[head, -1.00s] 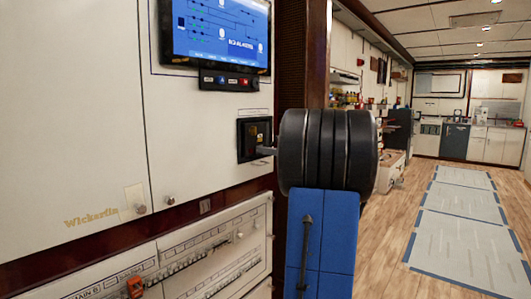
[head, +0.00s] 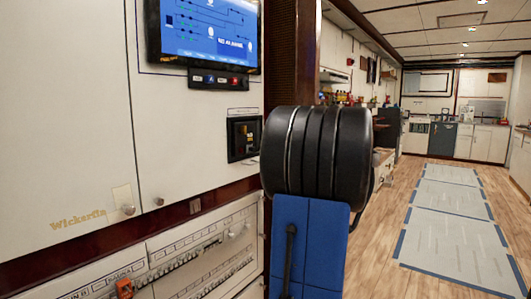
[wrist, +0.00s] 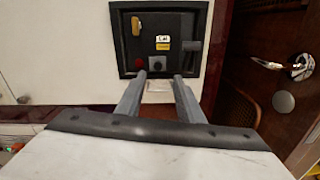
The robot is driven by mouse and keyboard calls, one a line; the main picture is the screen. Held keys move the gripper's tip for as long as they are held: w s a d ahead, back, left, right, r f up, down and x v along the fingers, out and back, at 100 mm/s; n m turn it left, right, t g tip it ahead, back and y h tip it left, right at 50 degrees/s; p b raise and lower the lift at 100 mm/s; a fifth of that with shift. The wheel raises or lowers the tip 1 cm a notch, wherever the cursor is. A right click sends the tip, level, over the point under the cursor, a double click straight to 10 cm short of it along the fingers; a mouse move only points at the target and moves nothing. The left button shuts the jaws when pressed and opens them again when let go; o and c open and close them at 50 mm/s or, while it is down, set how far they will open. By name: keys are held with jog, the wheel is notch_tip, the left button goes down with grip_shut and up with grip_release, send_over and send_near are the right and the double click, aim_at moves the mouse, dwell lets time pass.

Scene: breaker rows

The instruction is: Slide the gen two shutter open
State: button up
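A black-framed recessed panel (wrist: 160,42) is set in the white wall in the wrist view. It holds a white label, yellow tags, a red button (wrist: 139,63), a dark knob and a grey block (wrist: 191,54) at its right side; I cannot tell which part is the shutter. The panel also shows in the head view (head: 244,138), partly beside my arm. My gripper (wrist: 161,75) points at the panel's lower edge, its two grey fingers apart with nothing between them. Whether they touch the panel I cannot tell. In the head view my arm hides the fingers.
A screen (head: 208,32) hangs above the panel. Breaker rows (head: 195,262) with an orange item (head: 124,288) lie low at left. A dark wood post (head: 291,55) stands right of the panel. Floor with pale mats (head: 450,205) is open at right.

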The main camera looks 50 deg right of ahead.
jog(key=s, duration=0.8)
jog(key=shift+s+d, duration=0.2)
jog(key=shift+s, duration=0.1)
